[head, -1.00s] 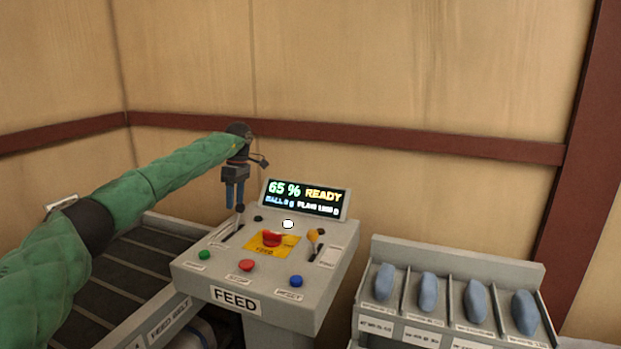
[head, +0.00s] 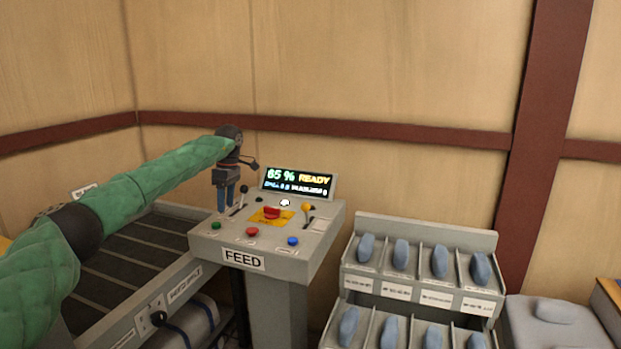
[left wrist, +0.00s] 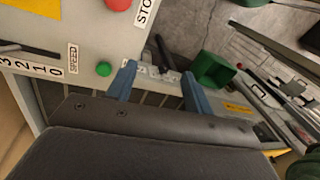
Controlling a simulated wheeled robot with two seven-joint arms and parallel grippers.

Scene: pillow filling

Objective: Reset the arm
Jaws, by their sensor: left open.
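My left arm, in a green quilted sleeve, reaches in from the left of the head view. My left gripper (head: 228,198) points down above the left edge of the FEED console (head: 318,240), beside the black-knobbed lever (head: 243,190). Its two blue fingers are apart and empty. In the left wrist view the open fingers (left wrist: 158,85) show near the console's edge, with the green button (left wrist: 104,68) close to the left finger. The console display (head: 297,182) reads 65 % READY. My right gripper is not in view.
The console bears a red button on a yellow plate (head: 271,213), a yellow-knobbed lever (head: 306,208), and red and blue buttons. A dark conveyor belt (head: 130,255) lies at left. A grey rack (head: 425,228) with blue-grey pillow-like pieces stands at right. Wooden walls close off the back.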

